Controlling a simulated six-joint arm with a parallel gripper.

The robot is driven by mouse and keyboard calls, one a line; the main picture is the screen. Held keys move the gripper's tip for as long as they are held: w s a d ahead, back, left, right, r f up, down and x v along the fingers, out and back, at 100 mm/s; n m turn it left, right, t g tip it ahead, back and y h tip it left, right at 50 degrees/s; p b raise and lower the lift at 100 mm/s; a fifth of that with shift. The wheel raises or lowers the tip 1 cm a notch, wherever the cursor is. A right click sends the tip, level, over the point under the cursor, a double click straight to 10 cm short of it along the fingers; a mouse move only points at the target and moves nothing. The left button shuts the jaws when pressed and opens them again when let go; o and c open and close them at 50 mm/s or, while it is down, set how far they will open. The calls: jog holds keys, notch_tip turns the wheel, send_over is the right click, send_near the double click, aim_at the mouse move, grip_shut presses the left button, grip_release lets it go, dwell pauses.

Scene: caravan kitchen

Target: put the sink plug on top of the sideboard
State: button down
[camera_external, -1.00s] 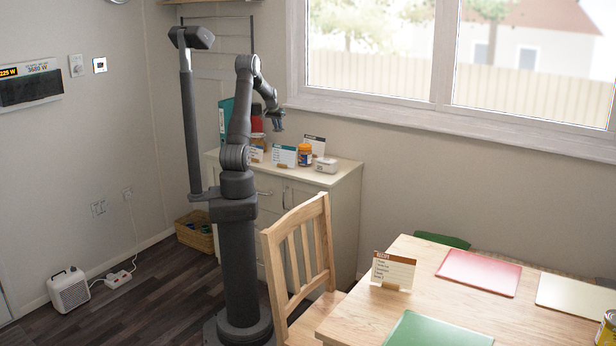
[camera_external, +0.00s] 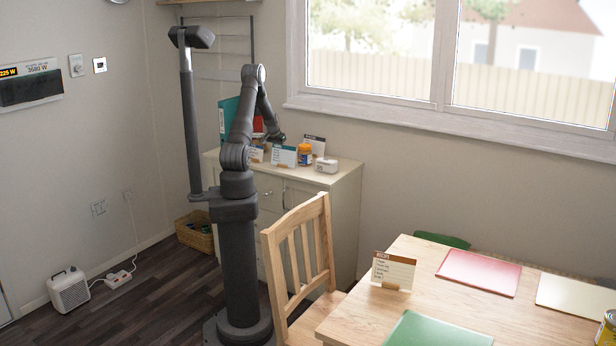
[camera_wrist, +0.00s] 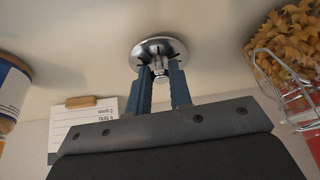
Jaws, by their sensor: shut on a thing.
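The sink plug (camera_wrist: 158,50) is a round chrome disc with a small knob in the wrist view. My gripper (camera_wrist: 162,82) has blue fingers that are shut on the plug's knob. The plug is over the cream top of the sideboard (camera_wrist: 215,45), close to it; I cannot tell whether it touches. In the external view, the sideboard (camera_external: 336,205) stands against the wall under the window, and my gripper (camera_external: 276,138) is low over its top, behind the cards. The plug cannot be made out there.
A jar of pasta with a wire clasp (camera_wrist: 285,60) is close on the right in the wrist view. A jar (camera_wrist: 12,90) and a white card (camera_wrist: 82,117) are on the left. A white box (camera_external: 326,165) and a teal binder (camera_external: 228,117) also stand on the sideboard.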

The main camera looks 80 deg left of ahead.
jog(key=shift+f, duration=0.3)
jog(key=shift+f, duration=0.1)
jog(key=shift+f, duration=0.1)
jog(key=c, duration=1.3)
grip_release()
jog(key=v, duration=1.2)
